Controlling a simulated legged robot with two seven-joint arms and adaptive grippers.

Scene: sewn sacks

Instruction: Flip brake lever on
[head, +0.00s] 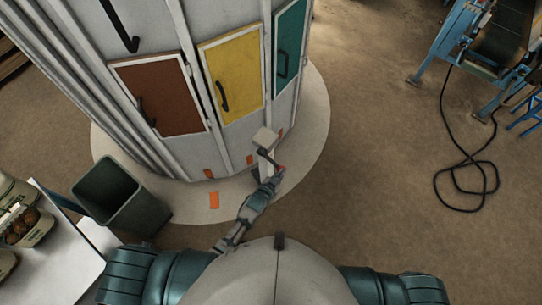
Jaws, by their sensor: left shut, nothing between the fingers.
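A small pale grey post (264,138) stands in front of the cylindrical cabinet, on the round pale base. A dark lever (268,158) slants across its front, with a red tip at its lower right end; I take this to be the brake lever. My left gripper (277,176) is shut and empty, close to the red tip. I cannot tell whether it touches the lever. My left forearm covers the ground below the post. My right gripper is out of view.
The cabinet has brown (165,98), yellow (232,75) and teal (289,45) doors with dark handles. A dark bin (120,195) and a white table (62,262) stand at left. A black cable (465,165) lies on the open floor at right, below a blue-framed conveyor (455,30).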

